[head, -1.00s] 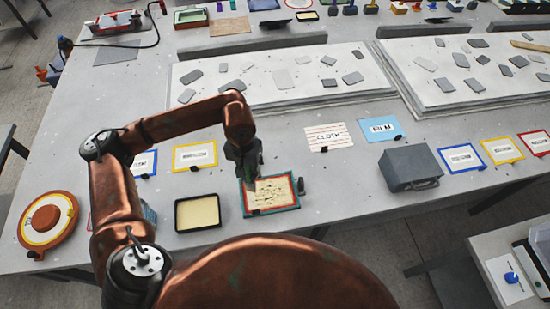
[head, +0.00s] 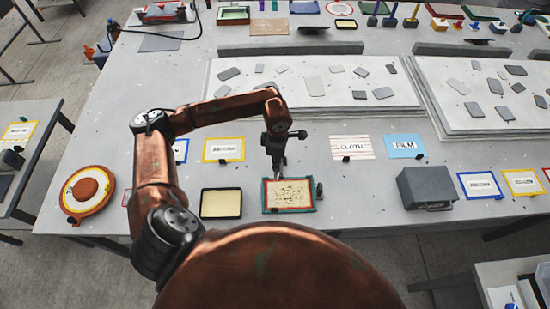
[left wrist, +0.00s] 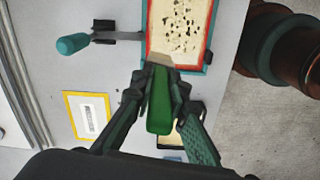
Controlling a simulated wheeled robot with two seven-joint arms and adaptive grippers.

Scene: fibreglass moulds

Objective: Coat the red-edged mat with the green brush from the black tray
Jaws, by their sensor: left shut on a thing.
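The red-edged mat (head: 289,194) lies flat on the table, cream with dark specks and patches, inside a teal outer border; part of it shows in the left wrist view (left wrist: 178,27). My left gripper (head: 276,165) is above its far left edge. In the left wrist view it is shut on the green brush (left wrist: 160,113). The brush's pale bristles (left wrist: 158,61) overlap the mat's near edge there; I cannot tell whether they touch. The black tray (head: 203,205) with a cream inside stands left of the mat. My right gripper is out of view.
A teal-handled tool (left wrist: 75,43) lies beside the mat in the left wrist view. A grey box (head: 426,188) stands to the right. Yellow-framed (head: 224,150), cloth (head: 351,147) and film (head: 405,146) cards stand behind. A round orange-rimmed container (head: 88,192) is at left.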

